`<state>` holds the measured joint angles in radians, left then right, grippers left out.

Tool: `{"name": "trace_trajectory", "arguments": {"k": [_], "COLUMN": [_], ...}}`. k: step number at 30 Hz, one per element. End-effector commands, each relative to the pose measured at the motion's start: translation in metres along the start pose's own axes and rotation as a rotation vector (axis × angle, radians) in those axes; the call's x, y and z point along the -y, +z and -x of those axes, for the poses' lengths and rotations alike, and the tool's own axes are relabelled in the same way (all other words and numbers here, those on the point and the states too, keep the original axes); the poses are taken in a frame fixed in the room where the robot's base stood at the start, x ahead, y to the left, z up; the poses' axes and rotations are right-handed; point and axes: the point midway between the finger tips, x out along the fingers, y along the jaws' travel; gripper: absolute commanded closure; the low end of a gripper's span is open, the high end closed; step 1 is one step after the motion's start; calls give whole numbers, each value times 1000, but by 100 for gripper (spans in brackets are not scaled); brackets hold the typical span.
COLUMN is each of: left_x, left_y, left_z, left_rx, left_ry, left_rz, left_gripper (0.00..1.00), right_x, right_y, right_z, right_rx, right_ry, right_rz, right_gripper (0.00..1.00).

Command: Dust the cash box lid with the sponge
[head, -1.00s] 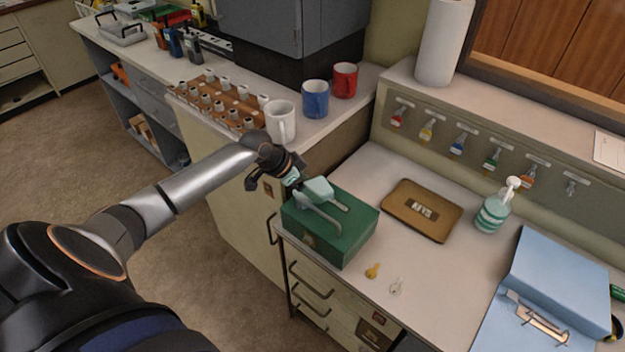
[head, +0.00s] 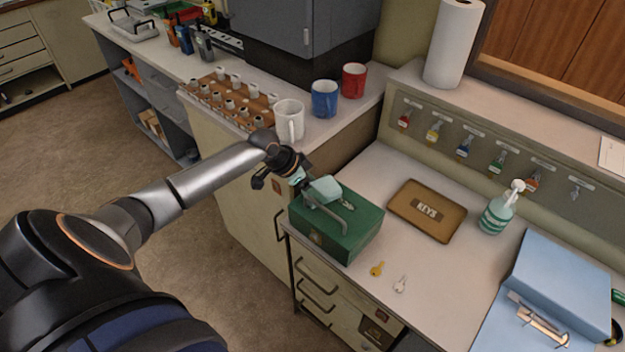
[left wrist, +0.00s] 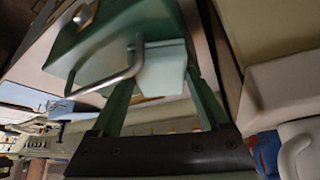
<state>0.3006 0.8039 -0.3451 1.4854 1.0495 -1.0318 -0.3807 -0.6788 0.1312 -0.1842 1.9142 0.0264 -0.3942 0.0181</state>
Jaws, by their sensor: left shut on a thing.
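The green cash box (head: 350,242) stands closed at the left end of the counter, with a grey handle (head: 331,219) on its lid. My left gripper (head: 318,190) is shut on the pale green sponge (head: 325,188), which sits at the lid's far left part, beside the handle. In the left wrist view the sponge (left wrist: 162,68) is between the two green fingers, and the handle (left wrist: 112,78) loops close by it over the box lid (left wrist: 100,42). I cannot tell whether the sponge presses on the lid. My right gripper is not in view.
White, blue (head: 324,98) and red mugs stand behind. The counter between box and tray is clear.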

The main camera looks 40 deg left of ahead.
Motion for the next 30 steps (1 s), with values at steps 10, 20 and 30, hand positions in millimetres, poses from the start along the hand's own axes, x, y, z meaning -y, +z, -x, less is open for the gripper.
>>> {"name": "trace_trajectory", "arguments": {"k": [10,20,30], "left_x": [10,17,16], "left_y": [-16,-32,-35], "left_z": [-12,-18,-12], "left_rx": [-9,-10,-12], "left_ry": [-9,-8,-7], "left_rz": [-1,-2,-2], "left_gripper": [100,100,100], "right_x": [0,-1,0], "right_y": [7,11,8], "right_z": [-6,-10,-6], "right_rx": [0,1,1], "right_ry": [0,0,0], "right_rz": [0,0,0], "right_gripper": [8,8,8]}}
